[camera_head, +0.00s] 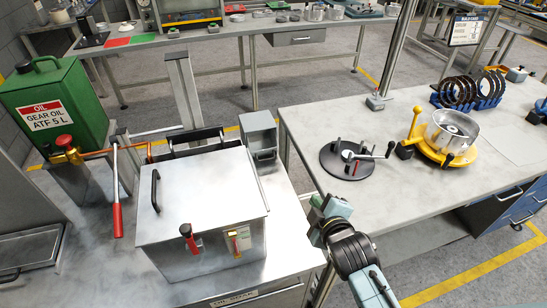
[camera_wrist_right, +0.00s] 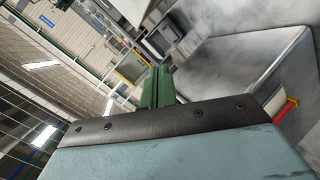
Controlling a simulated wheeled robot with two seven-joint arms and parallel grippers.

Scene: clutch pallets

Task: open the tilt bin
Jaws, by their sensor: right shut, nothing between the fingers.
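A small grey bin (camera_head: 259,133), which looks like the tilt bin, stands at the back right corner of the steel bench, behind the large steel box. Its front shows a recess, but I cannot tell how far it is tilted. My right gripper (camera_head: 326,207) is in front of the bin and to its right, clearly apart from it, beside the bench edge. Its green fingers (camera_wrist_right: 154,88) are together and empty in the right wrist view. A grey box-like thing (camera_wrist_right: 163,38) beyond them may be the bin. My left gripper is not in view.
The lidded steel box (camera_head: 205,195) with a black handle stands left of my right gripper. A green oil can (camera_head: 55,105) is at the left. The right table (camera_head: 400,190) carries a black crank plate (camera_head: 345,160) and a yellow fixture (camera_head: 448,140). A floor gap separates bench and table.

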